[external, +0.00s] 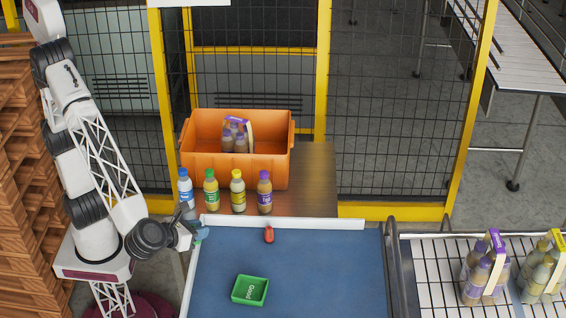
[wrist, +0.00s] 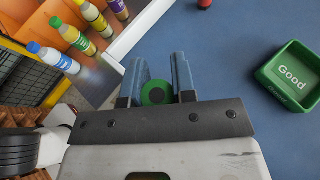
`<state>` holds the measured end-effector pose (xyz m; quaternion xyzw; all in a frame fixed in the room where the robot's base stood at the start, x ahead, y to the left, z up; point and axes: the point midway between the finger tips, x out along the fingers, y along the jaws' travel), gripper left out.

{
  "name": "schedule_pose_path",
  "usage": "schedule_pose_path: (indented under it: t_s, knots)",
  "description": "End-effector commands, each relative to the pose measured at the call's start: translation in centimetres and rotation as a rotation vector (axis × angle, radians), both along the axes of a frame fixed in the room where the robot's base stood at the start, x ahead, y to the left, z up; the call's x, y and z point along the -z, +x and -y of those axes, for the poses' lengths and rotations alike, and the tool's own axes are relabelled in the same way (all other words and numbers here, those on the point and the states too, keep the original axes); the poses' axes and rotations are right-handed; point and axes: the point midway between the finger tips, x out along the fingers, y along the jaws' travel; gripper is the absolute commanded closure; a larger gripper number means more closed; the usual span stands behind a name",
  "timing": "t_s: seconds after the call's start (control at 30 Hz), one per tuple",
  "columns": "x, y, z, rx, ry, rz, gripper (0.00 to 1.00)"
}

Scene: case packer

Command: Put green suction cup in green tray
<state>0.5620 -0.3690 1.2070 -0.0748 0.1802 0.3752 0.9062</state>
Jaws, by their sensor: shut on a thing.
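The green suction cup (wrist: 154,93) is between the two blue fingers of my gripper (wrist: 157,68) in the wrist view, and my gripper is shut on it. It shows as a green ring with a dark centre. In the external view my gripper (external: 201,235) is at the left edge of the blue surface, and the cup cannot be made out there. The green tray (external: 248,303), with "Good" written inside, lies on the blue surface to the right of and nearer than my gripper. It also shows at the right of the wrist view (wrist: 282,96) and looks empty.
A red object (external: 269,235) lies near the back edge of the blue surface (external: 330,270). Several bottles (external: 237,192) stand beyond its white rail (external: 310,222), before an orange crate (external: 210,171). Bottle packs (external: 487,275) stand at right. The surface between gripper and tray looks clear.

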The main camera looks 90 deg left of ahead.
Motion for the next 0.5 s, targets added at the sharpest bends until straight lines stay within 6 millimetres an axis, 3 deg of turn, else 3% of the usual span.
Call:
schedule_pose_path:
  t_s: [0.27,0.5]
  knots:
    - [0.2,1.3,0.8,-0.001,0.002,-0.002,0.98]
    - [0.5,3.8,2.5,-0.001,0.001,-0.001,0.98]
